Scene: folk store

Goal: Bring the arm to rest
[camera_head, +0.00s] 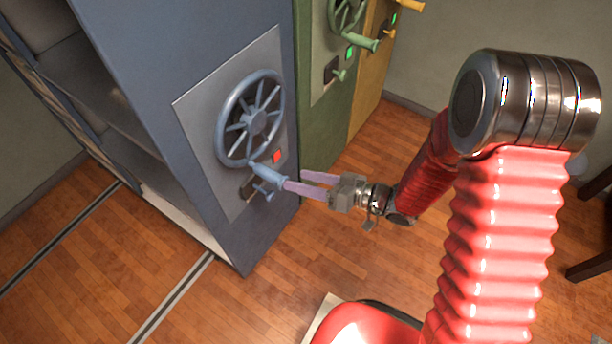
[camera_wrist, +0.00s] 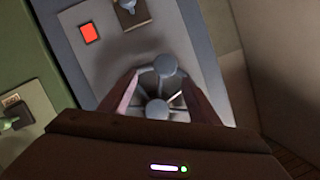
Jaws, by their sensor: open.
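My gripper (camera_head: 303,183) is open, with its two pale purple fingers pointing left at the blue cabinet's front. The fingertips appear close to the handle (camera_head: 268,176) of the blue handwheel (camera_head: 250,118); I cannot tell whether they touch it. My red arm reaches in from the right. In the wrist view, the wheel (camera_wrist: 160,85) shows between the two fingers (camera_wrist: 160,92), partly hidden behind the gripper's dark body. No object is held between the fingers.
The blue cabinet (camera_head: 170,60) has a red light (camera_head: 277,156) and a small lever (camera_head: 263,193). A green cabinet (camera_head: 325,115) and a yellow one (camera_head: 368,85) stand behind it, with green lights. Floor rails (camera_head: 172,298) run at the lower left. Wooden floor (camera_head: 300,260) is open below my gripper.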

